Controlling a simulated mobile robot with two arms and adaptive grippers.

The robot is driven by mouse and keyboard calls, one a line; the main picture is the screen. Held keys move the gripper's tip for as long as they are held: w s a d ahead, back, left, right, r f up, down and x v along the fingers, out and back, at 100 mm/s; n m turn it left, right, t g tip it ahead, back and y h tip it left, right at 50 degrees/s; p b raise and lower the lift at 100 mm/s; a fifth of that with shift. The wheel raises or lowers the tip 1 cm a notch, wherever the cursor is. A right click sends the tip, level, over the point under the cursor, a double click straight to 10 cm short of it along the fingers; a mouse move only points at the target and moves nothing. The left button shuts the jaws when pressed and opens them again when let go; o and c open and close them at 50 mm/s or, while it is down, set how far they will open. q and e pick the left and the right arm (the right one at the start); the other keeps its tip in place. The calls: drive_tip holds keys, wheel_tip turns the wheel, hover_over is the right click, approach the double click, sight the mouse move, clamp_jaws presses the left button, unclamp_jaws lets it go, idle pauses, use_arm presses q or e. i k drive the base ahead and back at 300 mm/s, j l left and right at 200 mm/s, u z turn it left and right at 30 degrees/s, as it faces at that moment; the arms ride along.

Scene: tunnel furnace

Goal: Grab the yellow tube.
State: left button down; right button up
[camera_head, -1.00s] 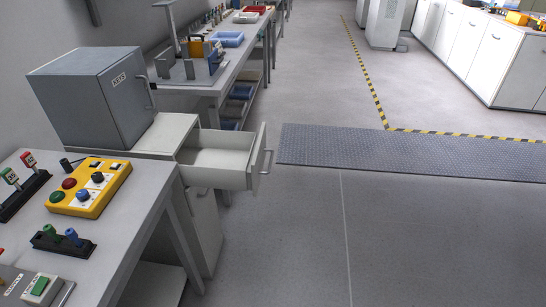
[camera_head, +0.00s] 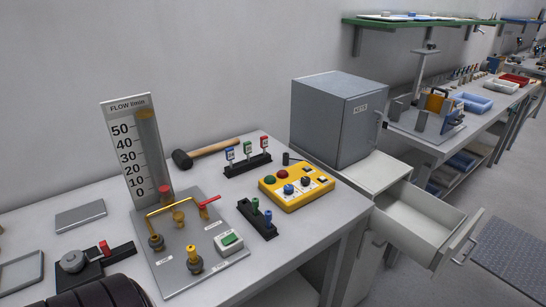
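A bent yellow tube (camera_head: 168,208) stands on the grey fitting plate (camera_head: 208,268) on the near table, at left of centre in the head view. It runs between a dark fitting at its left end and the red-handled valve (camera_head: 207,202) at its right. A brass knob stands just in front of it, and another yellow-topped fitting (camera_head: 194,258) is nearer on the plate. Neither of my grippers can be made out, and nothing is seen holding the tube.
A flow gauge panel (camera_head: 130,150) stands behind the plate. A yellow button box (camera_head: 296,190), a mallet (camera_head: 205,151) and small racks lie to the right. A grey cabinet (camera_head: 337,118) and an open drawer (camera_head: 425,222) are farther right. A dark ribbed shape (camera_head: 100,292) crosses the bottom edge.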

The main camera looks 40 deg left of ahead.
sight(190, 248)
drive_tip(key=u, duration=2)
